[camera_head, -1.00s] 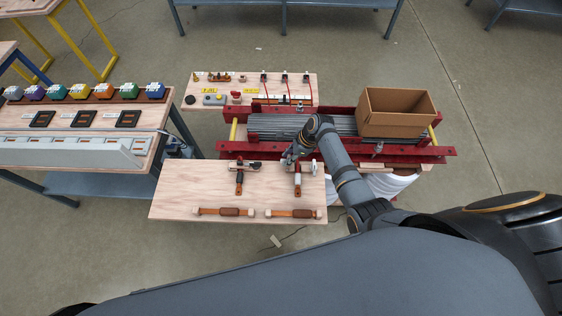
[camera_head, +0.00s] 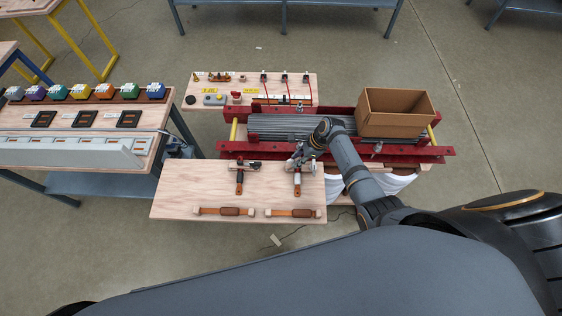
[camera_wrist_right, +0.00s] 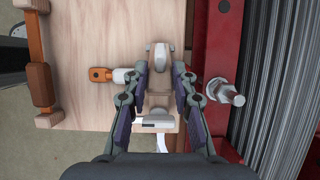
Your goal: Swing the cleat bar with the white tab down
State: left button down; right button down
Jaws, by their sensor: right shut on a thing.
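My right gripper (camera_head: 299,160) is at the back edge of the wooden board (camera_head: 175,190), at the right-hand fitting. The orange end also shows in the head view (camera_head: 297,190), lying over the board. The fingers hide part of the bar and its mounting. My left gripper is not in view.
A similar orange-ended fitting (camera_head: 239,188) is to the left. A red rack (camera_head: 400,153) with grey rods and a cardboard box (camera_head: 396,112) stands behind. A bolt (camera_wrist_right: 225,91) protrudes close right of the fingers.

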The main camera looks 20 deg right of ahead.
jog(key=shift+d+f, duration=0.1)
jog(key=shift+d, duration=0.15)
jog(key=shift+s+d+f, duration=0.35)
jog(key=shift+d+f, duration=0.35)
jog(key=shift+d, duration=0.1)
jog(key=c, duration=1)
grip_release()
jog(key=shift+r, duration=0.1)
jog(key=shift+w+a, duration=0.1)
jog(key=shift+r, duration=0.15)
jog(key=v, duration=1.1)
jog(key=shift+r, duration=0.3)
jog(key=shift+d, duration=0.2)
